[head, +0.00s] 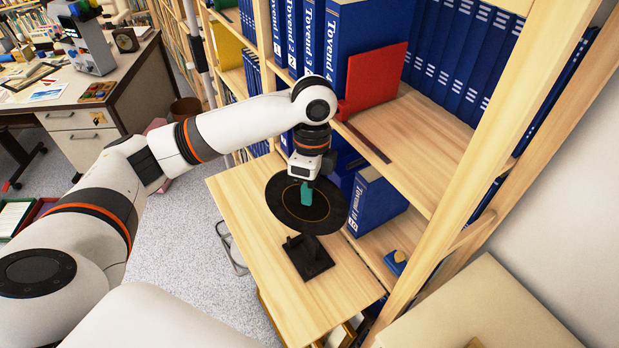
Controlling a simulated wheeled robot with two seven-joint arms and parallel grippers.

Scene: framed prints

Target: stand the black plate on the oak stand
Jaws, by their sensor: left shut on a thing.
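The black plate (325,217) is round with a thin gold ring and shows its face to me. My left gripper (307,194) points down in front of the plate and is shut on it; teal shows at its fingertips. The gripper hides part of the plate's upper middle. A small dark stand (312,262) sits on the pale wooden board just below the plate; it looks black, and I see no oak colour on it. The plate's lower edge is close to the stand's top, and I cannot tell whether they touch. My right gripper is not in view.
The wooden board (345,292) around the stand is mostly clear. Behind it is a bookcase with blue binders (375,207), a red bookend (372,80) and a small blue object (396,262). A desk (85,112) stands at the upper left.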

